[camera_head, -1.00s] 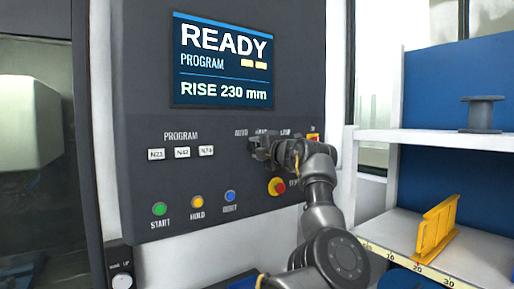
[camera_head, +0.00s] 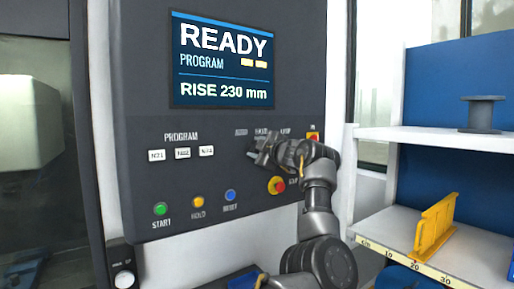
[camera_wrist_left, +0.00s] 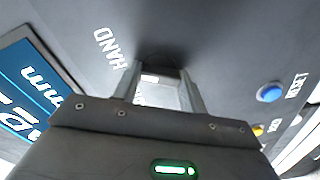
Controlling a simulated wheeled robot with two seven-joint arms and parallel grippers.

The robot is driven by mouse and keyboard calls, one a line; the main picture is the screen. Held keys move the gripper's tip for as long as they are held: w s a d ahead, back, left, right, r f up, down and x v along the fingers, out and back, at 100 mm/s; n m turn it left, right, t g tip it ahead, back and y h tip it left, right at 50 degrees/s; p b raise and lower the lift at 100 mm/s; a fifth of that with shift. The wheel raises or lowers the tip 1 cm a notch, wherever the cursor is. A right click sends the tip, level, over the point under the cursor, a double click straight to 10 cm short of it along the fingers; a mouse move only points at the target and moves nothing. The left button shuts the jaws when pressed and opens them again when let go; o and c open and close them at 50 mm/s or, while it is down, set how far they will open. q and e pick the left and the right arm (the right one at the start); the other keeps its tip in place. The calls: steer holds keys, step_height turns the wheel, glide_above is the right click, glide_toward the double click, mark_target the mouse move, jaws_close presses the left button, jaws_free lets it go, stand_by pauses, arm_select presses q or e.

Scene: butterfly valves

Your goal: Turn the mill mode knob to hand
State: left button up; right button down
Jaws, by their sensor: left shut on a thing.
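The mill mode knob (camera_wrist_left: 160,66) is a dark round knob between my left gripper's fingers in the left wrist view. A white HAND label (camera_wrist_left: 110,48) is on the panel up and left of it there. My left gripper (camera_head: 258,152) is at the knob on the control panel in the head view, under the mode labels. It is shut on the knob and mostly hides it in the head view, so its pointer cannot be read there. My right gripper is not in view.
The panel's screen (camera_head: 222,62) reads READY, PROGRAM, RISE 230 mm. A red and yellow stop button (camera_head: 277,185) is just below my gripper. START (camera_head: 160,209), HOLD (camera_head: 198,202) and RESET (camera_head: 230,196) buttons are lower left. A shelf (camera_head: 430,138) stands to the right.

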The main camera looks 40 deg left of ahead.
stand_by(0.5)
arm_select(q)
steer(key=o, duration=1)
steer(key=b+v, duration=0.5)
steer(key=v, duration=0.5)
steer(key=shift+s+d, duration=0.1)
steer(key=shift+d, duration=0.25)
